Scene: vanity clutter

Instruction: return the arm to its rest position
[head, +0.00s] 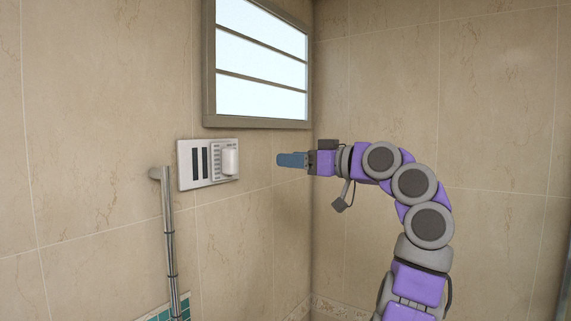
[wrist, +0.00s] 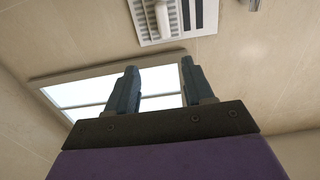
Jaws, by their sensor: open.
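My gripper (head: 291,160) is at the end of my purple and grey arm, which is raised and bent over toward the left in the head view. Its blue-grey fingers point left toward the wall panel and stand apart from it. In the wrist view my gripper (wrist: 158,82) shows two separate fingers with an empty gap between them. Nothing is held.
A white wall panel (head: 186,180) with dark slots and a white cylinder (head: 230,162) is left of my gripper; the panel also shows in the wrist view (wrist: 147,24). A framed window (head: 262,62) is above. A metal rail (head: 169,235) stands lower left. The right wall is bare.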

